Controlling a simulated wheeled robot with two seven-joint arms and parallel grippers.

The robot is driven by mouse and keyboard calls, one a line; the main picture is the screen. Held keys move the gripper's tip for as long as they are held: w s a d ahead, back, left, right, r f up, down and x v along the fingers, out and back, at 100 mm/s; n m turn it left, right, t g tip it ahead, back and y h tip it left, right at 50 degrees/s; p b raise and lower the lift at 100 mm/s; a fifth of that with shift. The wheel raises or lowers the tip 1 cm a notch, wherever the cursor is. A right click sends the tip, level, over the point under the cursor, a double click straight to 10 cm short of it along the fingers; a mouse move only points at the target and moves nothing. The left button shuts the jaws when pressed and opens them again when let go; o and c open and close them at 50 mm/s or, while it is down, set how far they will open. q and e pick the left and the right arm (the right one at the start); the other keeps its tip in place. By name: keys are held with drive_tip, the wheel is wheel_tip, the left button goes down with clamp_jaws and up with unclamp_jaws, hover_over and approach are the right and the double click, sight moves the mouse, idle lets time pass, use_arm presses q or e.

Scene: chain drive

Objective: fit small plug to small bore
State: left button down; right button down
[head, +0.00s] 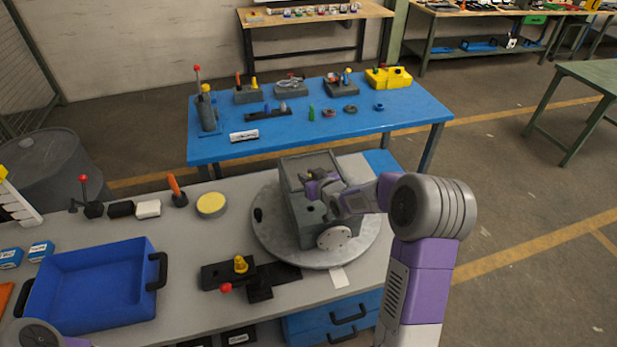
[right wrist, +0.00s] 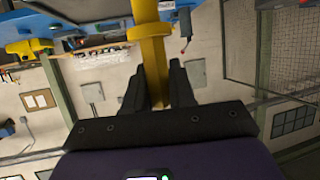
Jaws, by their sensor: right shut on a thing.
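My right gripper (head: 316,186) is above the open top of a grey box-shaped housing (head: 303,228) on a round grey turntable (head: 270,245). In the right wrist view, the black fingers of my right gripper (right wrist: 157,90) are shut on a yellow stepped piece (right wrist: 152,50), seemingly the small plug, with a wider collar beyond the fingertips. In the head view only a small bit of yellow shows at the gripper. The housing's front carries a pale disc (head: 334,237) with small holes. I cannot tell which opening is the small bore. My left gripper is out of view.
A blue tray (head: 95,290) stands at the left. A black fixture (head: 215,276) with a yellow knob-like piece (head: 240,265) sits left of the turntable. A yellow disc (head: 211,205) lies behind it. A blue table (head: 350,125) with parts stands beyond.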

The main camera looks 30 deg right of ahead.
drive_tip(key=shift+f+b, duration=1.75)
drive_tip(key=shift+f, duration=0.3)
drive_tip(key=shift+b, duration=0.8)
drive_tip(key=shift+f, duration=0.15)
idle(0.4)
drive_tip(key=shift+f+b, duration=0.35)
drive_tip(key=shift+b, duration=0.15)
drive_tip(key=shift+f+b, duration=1.5)
drive_tip(key=shift+b, duration=0.1)
drive_tip(key=c, duration=0.9)
unclamp_jaws()
drive_tip(key=shift+o, duration=0.2)
drive_tip(key=shift+s, duration=0.1)
